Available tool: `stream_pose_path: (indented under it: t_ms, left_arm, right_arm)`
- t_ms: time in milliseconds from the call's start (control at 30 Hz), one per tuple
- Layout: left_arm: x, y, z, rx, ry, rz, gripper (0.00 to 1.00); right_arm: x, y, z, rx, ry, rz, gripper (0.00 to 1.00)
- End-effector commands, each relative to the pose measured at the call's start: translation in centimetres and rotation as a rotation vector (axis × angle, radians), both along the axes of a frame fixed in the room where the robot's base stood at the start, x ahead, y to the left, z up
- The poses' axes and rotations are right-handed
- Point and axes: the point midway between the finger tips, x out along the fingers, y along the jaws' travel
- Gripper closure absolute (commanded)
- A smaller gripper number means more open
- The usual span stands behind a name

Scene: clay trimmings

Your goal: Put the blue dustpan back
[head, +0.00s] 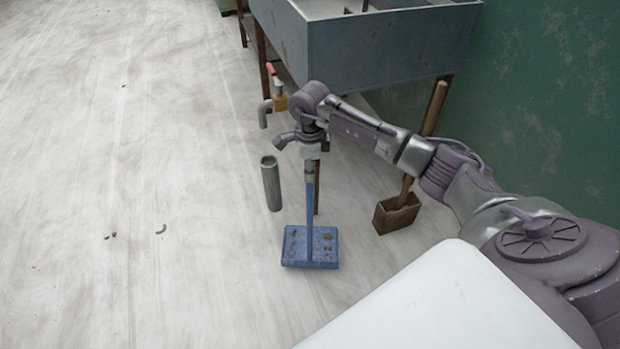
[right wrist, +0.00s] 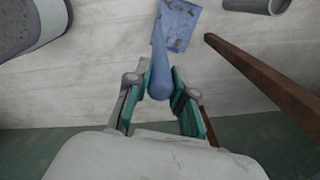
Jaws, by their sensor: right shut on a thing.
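The blue dustpan (head: 296,250) has a flat pan and a long upright handle. Several dark bits lie on its pan, which is at floor level in the head view; I cannot tell whether it touches the floor. My right gripper (head: 309,172) is shut on the top of the handle. In the right wrist view the gripper (right wrist: 160,84) has its teal-padded fingers on both sides of the rounded handle end, and the pan of the dustpan (right wrist: 180,22) shows beyond. My left gripper is in neither view.
A grey pipe (head: 271,185) stands left of the dustpan. A brown box (head: 398,215) with a long wooden handle stands to the right. A blue-grey trough (head: 380,48) on wooden legs is behind, near the green wall (head: 550,100). Small dark scraps (head: 160,229) lie on the open floor at left.

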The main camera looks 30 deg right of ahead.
Motion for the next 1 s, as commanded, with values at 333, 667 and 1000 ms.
stream_pose_path:
  t_ms: [333, 667, 1000]
  left_arm:
    - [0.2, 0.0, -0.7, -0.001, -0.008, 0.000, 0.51]
    - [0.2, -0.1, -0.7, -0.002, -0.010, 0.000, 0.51]
    - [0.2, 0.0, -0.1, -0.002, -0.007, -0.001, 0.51]
  right_arm:
    - [0.0, 0.0, -2.8, -0.001, 0.001, 0.000, 1.00]
    - [-0.1, 0.0, -2.9, 0.000, 0.001, 0.000, 0.52]
    - [0.0, 0.0, -0.8, 0.000, -0.001, 0.000, 0.52]
